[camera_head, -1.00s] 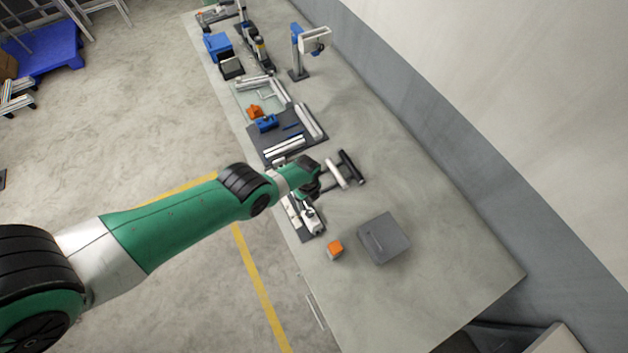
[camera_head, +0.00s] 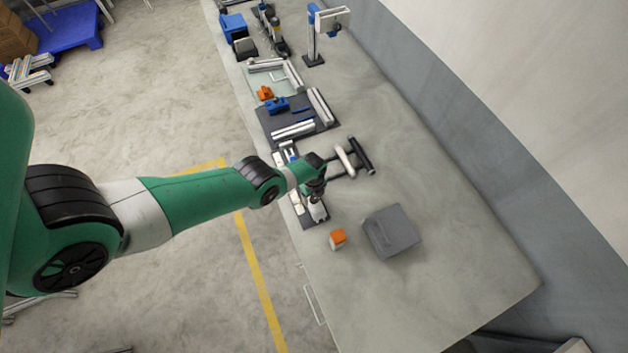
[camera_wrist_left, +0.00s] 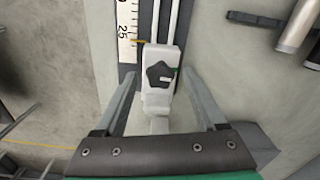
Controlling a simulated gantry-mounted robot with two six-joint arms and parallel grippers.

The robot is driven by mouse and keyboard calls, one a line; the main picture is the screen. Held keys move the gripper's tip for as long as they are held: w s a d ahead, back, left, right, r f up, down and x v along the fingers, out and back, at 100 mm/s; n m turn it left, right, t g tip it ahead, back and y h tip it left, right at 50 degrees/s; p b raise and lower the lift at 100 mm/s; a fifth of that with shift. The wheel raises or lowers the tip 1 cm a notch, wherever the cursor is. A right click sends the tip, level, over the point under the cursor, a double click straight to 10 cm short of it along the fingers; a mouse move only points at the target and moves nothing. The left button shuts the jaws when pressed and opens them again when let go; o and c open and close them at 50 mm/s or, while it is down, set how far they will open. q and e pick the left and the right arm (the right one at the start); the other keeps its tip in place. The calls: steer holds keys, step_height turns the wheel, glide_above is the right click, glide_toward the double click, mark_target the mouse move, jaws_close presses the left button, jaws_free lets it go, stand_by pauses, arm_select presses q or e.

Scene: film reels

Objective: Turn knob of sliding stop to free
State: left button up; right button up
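The sliding stop (camera_wrist_left: 163,55) is a white block on twin rails in the left wrist view, beside a ruler scale (camera_wrist_left: 127,25). Its dark star-shaped knob (camera_wrist_left: 158,76) is on top, with a small white mark and a green mark at its right side. My left gripper (camera_wrist_left: 165,92) is open, its two fingers apart on either side of the stop's lower end, with nothing held. In the head view my left gripper (camera_head: 317,192) is over the dark base of the stop at the table's left edge. My right gripper is not in view.
A stand with two rollers (camera_head: 352,157) lies right of the gripper. A dark mat (camera_head: 268,125) with aluminium profiles is behind. The table's right side is clear.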

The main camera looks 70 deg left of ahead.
arm_select(q)
jaws_close()
